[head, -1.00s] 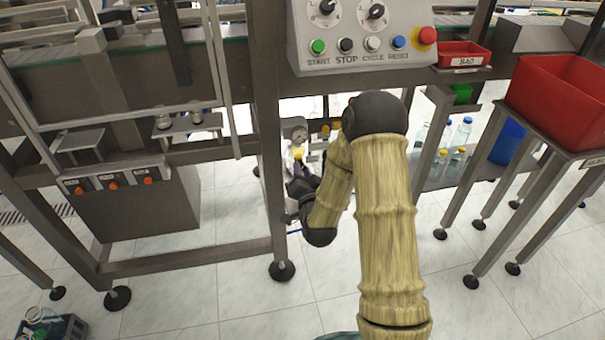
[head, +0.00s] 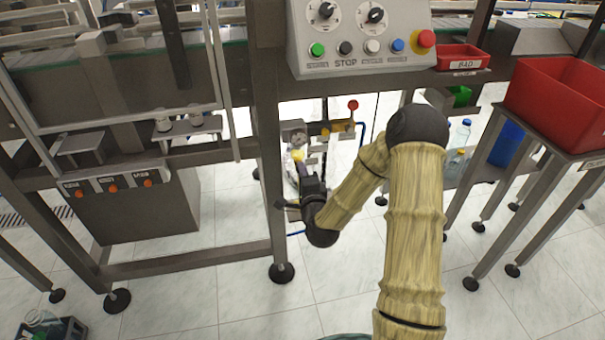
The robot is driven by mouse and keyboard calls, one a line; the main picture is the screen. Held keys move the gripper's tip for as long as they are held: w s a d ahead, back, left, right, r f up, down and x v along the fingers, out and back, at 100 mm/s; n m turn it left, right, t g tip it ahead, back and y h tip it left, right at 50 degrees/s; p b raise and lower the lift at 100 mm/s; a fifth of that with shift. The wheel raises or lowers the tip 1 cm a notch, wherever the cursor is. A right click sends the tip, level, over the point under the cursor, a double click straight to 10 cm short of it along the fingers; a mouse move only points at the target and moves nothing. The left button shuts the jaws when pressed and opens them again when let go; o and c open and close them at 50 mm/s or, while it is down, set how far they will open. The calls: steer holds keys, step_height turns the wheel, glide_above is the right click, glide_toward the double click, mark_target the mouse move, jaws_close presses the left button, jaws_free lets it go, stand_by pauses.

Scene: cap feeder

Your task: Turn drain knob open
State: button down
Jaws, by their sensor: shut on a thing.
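My gripper (head: 287,204) is low under the machine frame, at the lower end of the air unit. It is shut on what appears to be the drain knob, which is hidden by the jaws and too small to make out. The air unit has a round gauge (head: 297,138), a pale bowl with a yellow part (head: 298,156), and a valve with a red knob (head: 352,104) at upper right. My wrist covers part of the unit. Whether the drain is open cannot be seen.
A steel leg (head: 270,170) stands close left of my gripper. The control panel (head: 360,35) overhangs above. Blue tubing (head: 362,133) runs beside the valve. A red bin (head: 565,100) and bottles (head: 461,135) are to the right. The floor in front is clear.

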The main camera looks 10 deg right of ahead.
steer(key=shift+w+d+r+m, duration=0.1)
steer(key=shift+m, duration=0.7)
steer(key=c, duration=1.2)
jaws_free()
steer(key=shift+c, duration=0.2)
